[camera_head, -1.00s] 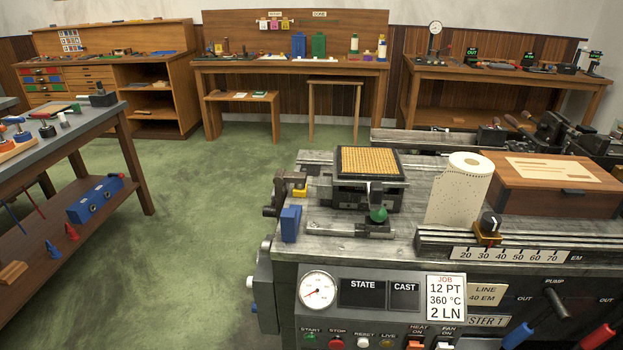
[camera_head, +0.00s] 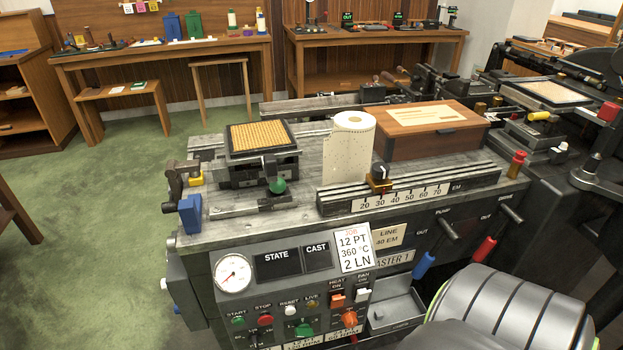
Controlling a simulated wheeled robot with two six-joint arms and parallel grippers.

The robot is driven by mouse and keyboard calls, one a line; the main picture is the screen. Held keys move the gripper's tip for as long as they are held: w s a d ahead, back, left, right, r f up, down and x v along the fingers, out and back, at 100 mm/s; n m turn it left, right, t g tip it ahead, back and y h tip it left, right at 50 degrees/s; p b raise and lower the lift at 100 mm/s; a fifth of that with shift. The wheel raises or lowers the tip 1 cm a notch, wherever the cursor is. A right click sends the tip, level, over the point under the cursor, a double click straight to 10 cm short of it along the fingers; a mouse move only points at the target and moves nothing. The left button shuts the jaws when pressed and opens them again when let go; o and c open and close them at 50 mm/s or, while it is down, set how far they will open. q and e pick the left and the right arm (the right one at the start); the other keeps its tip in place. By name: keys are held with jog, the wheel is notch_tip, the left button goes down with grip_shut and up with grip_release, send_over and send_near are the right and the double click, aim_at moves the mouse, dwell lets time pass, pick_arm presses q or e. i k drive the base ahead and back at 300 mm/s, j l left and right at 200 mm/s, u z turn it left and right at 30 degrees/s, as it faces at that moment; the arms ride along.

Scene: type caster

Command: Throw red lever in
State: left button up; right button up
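The red lever (camera_head: 484,250) is on the front of the grey type caster (camera_head: 228,225), towards its right end. Its red grip hangs slanting down and to the left from a dark stem, with an OUT label close by. A blue lever (camera_head: 424,265) of similar shape hangs to its left, also near an OUT label. Neither of my grippers is in view. A large grey rounded part with green rims, apparently a link of my own arm, fills the bottom right below the red lever.
A paper roll (camera_head: 349,148) and a wooden box (camera_head: 430,130) stand on the caster's top. A red knob (camera_head: 516,164) stands at its right end. Another dark machine (camera_head: 560,150) stands at the right. Green floor is clear at the left.

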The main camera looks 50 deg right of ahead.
aim_at(488, 245)
jog(key=z, duration=2.75)
